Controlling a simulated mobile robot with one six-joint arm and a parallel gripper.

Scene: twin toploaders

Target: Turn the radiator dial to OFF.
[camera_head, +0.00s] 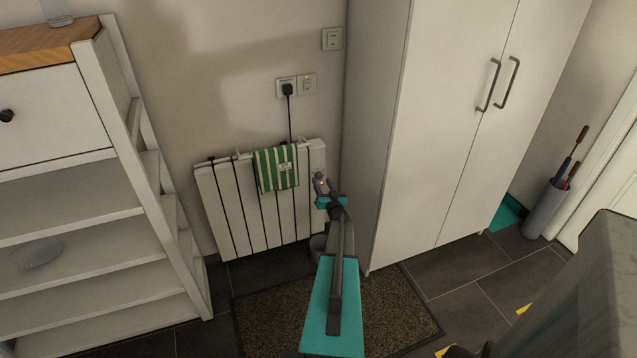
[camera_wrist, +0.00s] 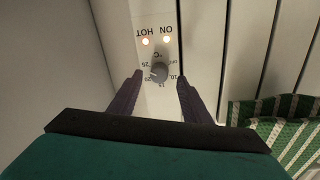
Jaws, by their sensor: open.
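The white radiator (camera_head: 236,215) stands against the wall in the head view, with its control panel at the right end. In the wrist view the grey dial (camera_wrist: 159,73) is on that panel (camera_wrist: 151,14), upside down, with OFF and numbers up to 25 around it. Where its pointer stands is too small to tell. Two lit lamps sit by the words HOT and ON. My gripper (camera_wrist: 159,78) is open, its dark fingers on either side of the dial in the picture. No contact is clear. In the head view my gripper (camera_head: 321,183) hides the dial.
A green-striped towel (camera_head: 276,168) hangs over the radiator. A cord runs up to the wall socket (camera_head: 287,88). A tall white cabinet (camera_head: 420,150) stands close on the right, a white shelf unit (camera_head: 80,215) on the left. A doormat (camera_head: 265,320) lies on the floor.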

